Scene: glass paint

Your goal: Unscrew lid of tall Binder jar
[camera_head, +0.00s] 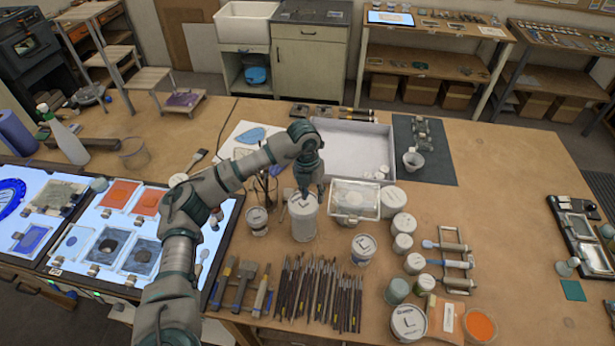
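A tall white jar (305,225) with a pale lid stands upright on the wooden table, near the middle of the head view. My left gripper (305,194) comes down from above onto the lid, which it partly covers. The fingers are too small and too hidden to tell whether they are closed on the lid. The jar's label is too small to read. My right gripper is not in the head view.
Small jars (257,220) and (363,249) stand on either side. A clear container (355,200) sits close to the right. Several brushes (320,293) lie in front, and a white tray (350,140) lies behind. Free table (530,230) lies at right.

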